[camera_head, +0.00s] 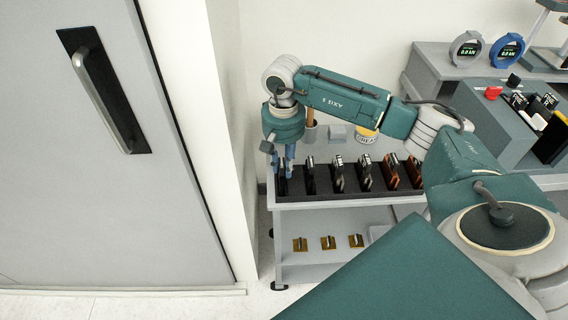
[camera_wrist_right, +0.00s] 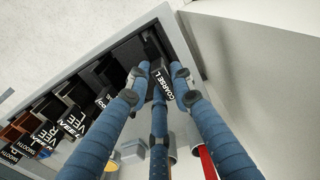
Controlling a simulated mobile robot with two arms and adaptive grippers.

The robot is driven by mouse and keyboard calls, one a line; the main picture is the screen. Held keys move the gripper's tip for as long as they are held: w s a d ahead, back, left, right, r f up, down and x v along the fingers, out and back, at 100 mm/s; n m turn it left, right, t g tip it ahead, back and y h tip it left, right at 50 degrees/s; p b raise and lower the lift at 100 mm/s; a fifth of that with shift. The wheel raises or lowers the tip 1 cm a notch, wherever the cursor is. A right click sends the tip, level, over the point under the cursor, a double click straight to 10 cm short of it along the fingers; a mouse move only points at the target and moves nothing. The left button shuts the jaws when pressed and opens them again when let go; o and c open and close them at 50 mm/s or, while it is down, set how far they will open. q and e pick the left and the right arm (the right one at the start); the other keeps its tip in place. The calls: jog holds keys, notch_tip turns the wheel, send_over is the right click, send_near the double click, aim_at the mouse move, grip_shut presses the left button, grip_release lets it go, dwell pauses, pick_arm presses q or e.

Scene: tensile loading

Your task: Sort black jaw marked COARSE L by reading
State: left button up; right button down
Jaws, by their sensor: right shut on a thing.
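My right gripper (camera_head: 284,168) points down at the left end of a dark rack (camera_head: 323,194) on a grey cart. In the right wrist view its blue fingers (camera_wrist_right: 158,84) are shut on a black jaw (camera_wrist_right: 163,89) with white lettering that reads COARSE L. The jaw is at the end slot of the rack; I cannot tell whether its base is seated or just clear. In the head view the fingers mostly hide it. My left gripper is not in view.
Several other jaws (camera_head: 338,176) stand in the rack, black ones and brown ones (camera_head: 391,174). Brass pieces (camera_head: 328,242) lie on the lower shelf. A wall and door (camera_head: 90,160) are close on the left.

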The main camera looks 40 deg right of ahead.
jog(key=c, duration=1.4)
grip_release()
jog(key=shift+c, duration=0.2)
jog(key=shift+s+f, duration=0.1)
notch_tip(320, 180, up, 12)
